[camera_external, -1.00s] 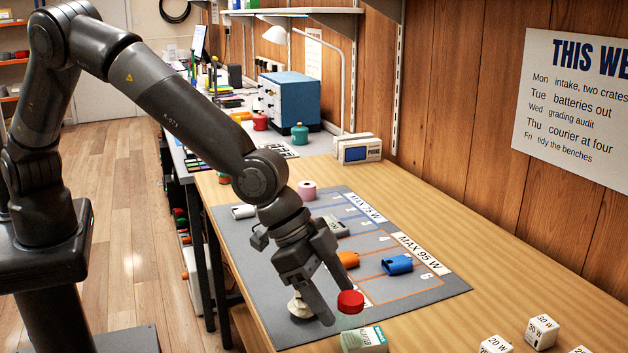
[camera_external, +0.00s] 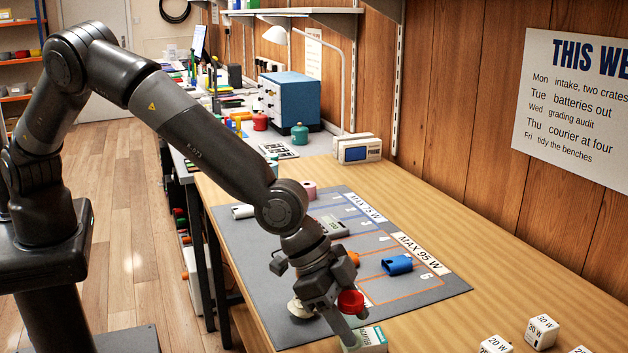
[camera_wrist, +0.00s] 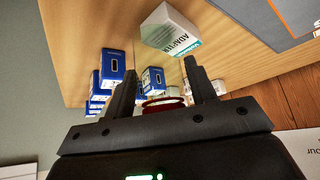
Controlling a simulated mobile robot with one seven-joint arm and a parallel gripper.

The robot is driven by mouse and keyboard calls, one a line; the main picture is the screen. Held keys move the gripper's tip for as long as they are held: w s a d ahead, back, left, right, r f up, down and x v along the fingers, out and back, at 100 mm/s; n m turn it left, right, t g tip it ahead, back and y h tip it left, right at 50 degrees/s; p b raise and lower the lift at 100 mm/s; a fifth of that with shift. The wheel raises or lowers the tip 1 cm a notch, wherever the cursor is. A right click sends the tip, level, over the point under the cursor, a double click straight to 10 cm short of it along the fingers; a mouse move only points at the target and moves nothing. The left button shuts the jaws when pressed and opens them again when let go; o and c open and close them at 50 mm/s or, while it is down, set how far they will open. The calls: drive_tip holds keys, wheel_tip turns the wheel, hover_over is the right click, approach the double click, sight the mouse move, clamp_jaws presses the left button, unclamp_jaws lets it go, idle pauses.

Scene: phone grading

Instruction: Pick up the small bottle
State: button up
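The small bottle (camera_external: 351,302) has a red cap and stands near the front edge of the wooden bench, just behind a white and green adapter box; its body is mostly hidden. My gripper (camera_external: 346,318) is lowered at the bottle, with one dark finger on its near left side. In the wrist view, the red cap (camera_wrist: 164,104) shows between the two spread fingers of my gripper (camera_wrist: 163,85), close to the palm, with a small gap on each side. The gripper looks open.
The adapter box (camera_external: 368,340) also stands in the wrist view (camera_wrist: 170,32). Several blue boxes (camera_wrist: 113,68) stand nearby. A grey mat (camera_external: 275,325) holds a blue piece (camera_external: 397,264) and a whitish round thing (camera_external: 299,308). White cubes (camera_external: 541,331) lie at right; the bench between is clear.

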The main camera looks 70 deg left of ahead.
sight(353, 298)
drive_tip(key=c, duration=0.8)
drive_tip(key=shift+r, duration=0.1)
drive_tip(key=shift+r, duration=0.6)
wheel_tip(353, 298, up, 3)
drive_tip(key=shift+f, duration=0.1)
drive_tip(key=s+d+r, duration=0.3)
drive_tip(key=s+r, duration=0.4)
drive_tip(key=s, duration=0.4)
drive_tip(key=w+a+f, duration=0.1)
drive_tip(key=w+f, duration=0.1)
drive_tip(key=w, duration=0.1)
drive_tip(key=w+a+f, duration=0.1)
drive_tip(key=w+f, duration=0.1)
drive_tip(key=w, duration=0.2)
drive_tip(key=w+a+f, duration=0.1)
drive_tip(key=w+f, duration=0.2)
drive_tip(key=w, duration=0.1)
drive_tip(key=shift+a+f, duration=0.1)
drive_tip(key=shift+f, duration=1.85)
